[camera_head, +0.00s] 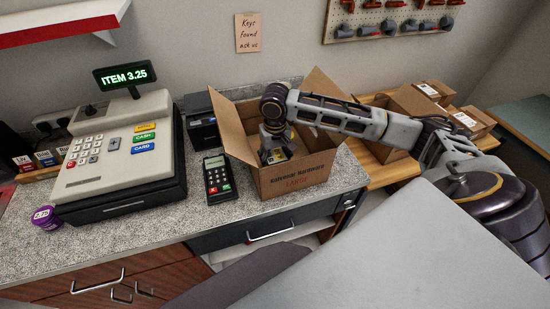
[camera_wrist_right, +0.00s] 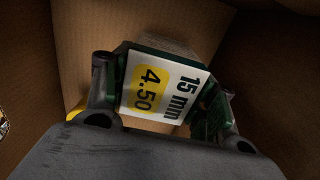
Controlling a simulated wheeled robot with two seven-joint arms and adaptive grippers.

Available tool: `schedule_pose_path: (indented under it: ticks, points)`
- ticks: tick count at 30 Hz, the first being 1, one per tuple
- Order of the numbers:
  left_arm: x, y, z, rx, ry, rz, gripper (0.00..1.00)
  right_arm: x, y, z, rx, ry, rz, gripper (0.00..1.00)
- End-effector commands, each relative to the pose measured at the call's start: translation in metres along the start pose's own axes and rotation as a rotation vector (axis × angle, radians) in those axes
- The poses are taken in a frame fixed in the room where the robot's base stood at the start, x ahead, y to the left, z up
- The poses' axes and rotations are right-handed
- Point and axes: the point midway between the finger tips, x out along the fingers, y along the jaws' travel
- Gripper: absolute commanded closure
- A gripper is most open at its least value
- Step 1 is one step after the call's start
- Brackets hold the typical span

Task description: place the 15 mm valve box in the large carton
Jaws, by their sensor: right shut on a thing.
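The right gripper is shut on the 15 mm valve box (camera_wrist_right: 158,86), a dark green box with a white and yellow label reading "15 mm 4.50". In the right wrist view the box sits between the two fingers with cardboard walls around it. Whether the box touches the carton floor I cannot tell. My left gripper is not in view.
A cash register (camera_head: 118,155) and a card terminal (camera_head: 219,179) stand left of the carton. More cardboard boxes (camera_head: 415,103) stand on a wooden surface to the right, behind my right arm. A purple tub (camera_head: 46,217) sits near the counter's left front edge.

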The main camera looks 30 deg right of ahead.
Motion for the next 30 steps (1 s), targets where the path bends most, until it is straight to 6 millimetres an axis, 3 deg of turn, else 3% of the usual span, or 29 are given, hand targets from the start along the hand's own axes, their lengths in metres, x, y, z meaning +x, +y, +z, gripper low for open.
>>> schedule_pose_path:
  ticks: [5, 6, 10, 25, 30]
  points:
    - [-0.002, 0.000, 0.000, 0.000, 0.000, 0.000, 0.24, 0.001, 0.000, 0.000, 0.000, 0.000, -0.001, 0.79]
    - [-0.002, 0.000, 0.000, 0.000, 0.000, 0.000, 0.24, 0.001, 0.000, 0.000, 0.000, -0.001, -0.001, 0.39]
    - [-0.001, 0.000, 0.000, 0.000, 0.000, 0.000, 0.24, 0.002, 0.000, 0.000, 0.000, 0.000, 0.000, 0.23]
    - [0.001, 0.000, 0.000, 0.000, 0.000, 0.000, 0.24, 0.000, 0.000, 0.000, 0.000, 0.001, 0.000, 0.22]
    - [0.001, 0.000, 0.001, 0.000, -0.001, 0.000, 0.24, -0.013, -0.001, -0.001, -0.001, 0.001, -0.002, 0.22]
